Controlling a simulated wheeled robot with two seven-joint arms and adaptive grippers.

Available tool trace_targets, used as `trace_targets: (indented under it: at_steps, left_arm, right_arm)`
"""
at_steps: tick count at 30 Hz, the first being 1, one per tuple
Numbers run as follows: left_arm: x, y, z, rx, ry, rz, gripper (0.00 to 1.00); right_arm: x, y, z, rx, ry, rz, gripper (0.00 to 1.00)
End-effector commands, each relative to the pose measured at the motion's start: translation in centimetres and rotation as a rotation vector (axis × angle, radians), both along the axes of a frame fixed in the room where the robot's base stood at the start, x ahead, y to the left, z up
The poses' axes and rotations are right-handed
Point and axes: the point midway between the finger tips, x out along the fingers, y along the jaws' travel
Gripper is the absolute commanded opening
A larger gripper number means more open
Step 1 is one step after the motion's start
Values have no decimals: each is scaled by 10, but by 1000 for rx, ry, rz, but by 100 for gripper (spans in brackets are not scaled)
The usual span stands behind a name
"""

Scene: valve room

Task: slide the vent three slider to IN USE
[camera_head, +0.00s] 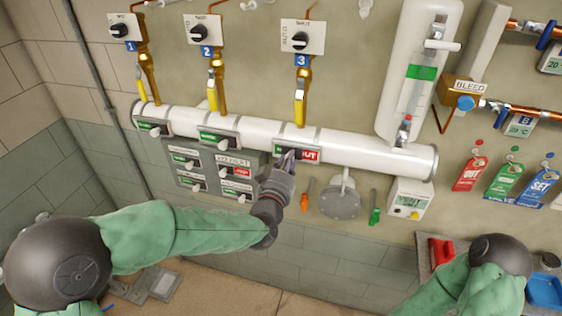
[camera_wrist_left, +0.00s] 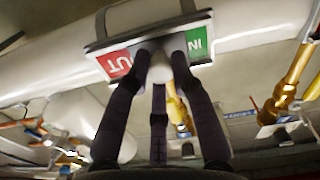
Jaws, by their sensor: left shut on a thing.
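The vent three slider plate (camera_head: 298,156) is on the white pipe below the valve labelled 3. In the head view its red OUT part shows at the right and a little green at the left. My left gripper (camera_head: 287,161) reaches up to the plate and covers the knob there. In the left wrist view, the fingers (camera_wrist_left: 160,62) are shut around the pale slider knob (camera_wrist_left: 160,72). The knob stands between the red OUT field (camera_wrist_left: 119,62) and the green IN field (camera_wrist_left: 196,43). My right gripper is out of view.
Two similar slider plates (camera_head: 219,138) (camera_head: 153,127) sit left on the pipe. A grey label panel (camera_head: 213,170) hangs below them. An orange-handled tool (camera_head: 305,194) and a round flange (camera_head: 340,202) are just right of my left gripper. Coloured tags (camera_head: 505,180) hang farther right.

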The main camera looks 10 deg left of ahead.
Motion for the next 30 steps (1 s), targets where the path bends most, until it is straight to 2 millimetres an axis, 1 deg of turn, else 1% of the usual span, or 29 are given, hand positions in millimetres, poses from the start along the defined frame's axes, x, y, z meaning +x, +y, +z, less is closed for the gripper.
trace_targets:
  at_steps: [1, 3, 7, 11, 19, 20, 21, 22, 30]
  left_arm:
    - [0, -11, 1, -1, -6, -5, 0]
    - [0, -22, 1, 0, -6, -5, 0]
    - [-1, -38, 2, 0, -6, -3, 0]
    - [-1, -44, 2, 1, -5, 0, 0]
    - [-1, -44, 3, 1, -5, -1, 0]
    - [-1, -45, 3, 1, -6, -2, 30]
    - [-1, -44, 3, 1, -6, -2, 41]
    - [-1, -45, 3, 1, -6, -2, 49]
    - [-1, -44, 1, 1, -3, 0, 49]
  right_arm:
    - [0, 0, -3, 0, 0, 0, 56]
    - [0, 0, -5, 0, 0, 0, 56]
    - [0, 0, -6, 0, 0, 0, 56]
    - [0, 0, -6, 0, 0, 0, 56]
    - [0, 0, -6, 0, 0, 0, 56]
    - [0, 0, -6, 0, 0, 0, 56]
    - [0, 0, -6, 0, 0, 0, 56]
    - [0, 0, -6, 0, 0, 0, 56]
    - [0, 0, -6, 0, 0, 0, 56]
